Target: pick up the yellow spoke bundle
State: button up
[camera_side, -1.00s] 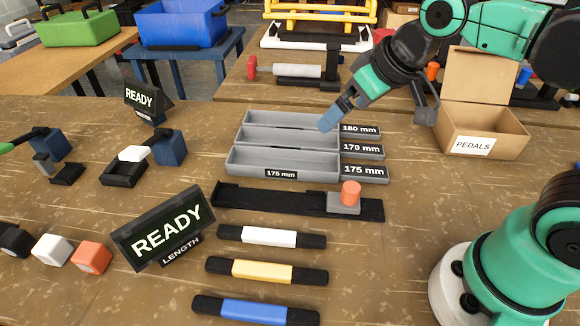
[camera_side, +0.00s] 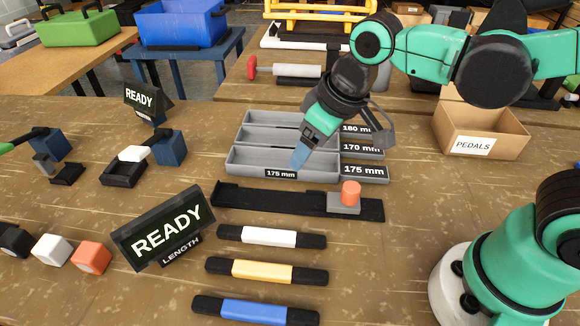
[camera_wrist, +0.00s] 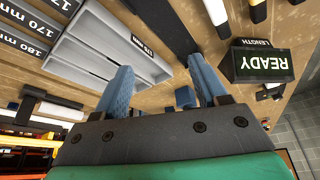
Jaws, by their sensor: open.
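The yellow spoke bundle (camera_side: 264,270) lies flat on the wooden table in the side view, with a yellow middle and black ends. It lies between the white-banded bundle (camera_side: 268,237) and the blue-banded bundle (camera_side: 254,310), apart from both. My gripper (camera_side: 298,162) is above the front of the grey divided tray (camera_side: 233,165), well behind the yellow bundle in the picture. In the wrist view my gripper (camera_wrist: 160,78) shows two blue fingers spread apart with nothing held between them.
A black length gauge (camera_side: 265,200) with an orange knob (camera_side: 351,192) lies between the tray and the bundles. A READY sign (camera_side: 163,227) stands left of the bundles. An open PEDALS box (camera_side: 480,140) is at the right. Table right of the bundles is clear.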

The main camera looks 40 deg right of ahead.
jog(key=a+f+n+g, duration=0.2)
jog(key=a+f+n, duration=0.1)
jog(key=a, duration=0.4)
jog(key=n+g+h, duration=0.1)
jog(key=n+g, duration=0.1)
send_over(249, 267)
notch_tip(249, 267, down, 4)
jog(key=shift+r, duration=0.1)
jog(key=shift+a+f, duration=0.1)
jog(key=shift+f, duration=2.75)
grip_shut()
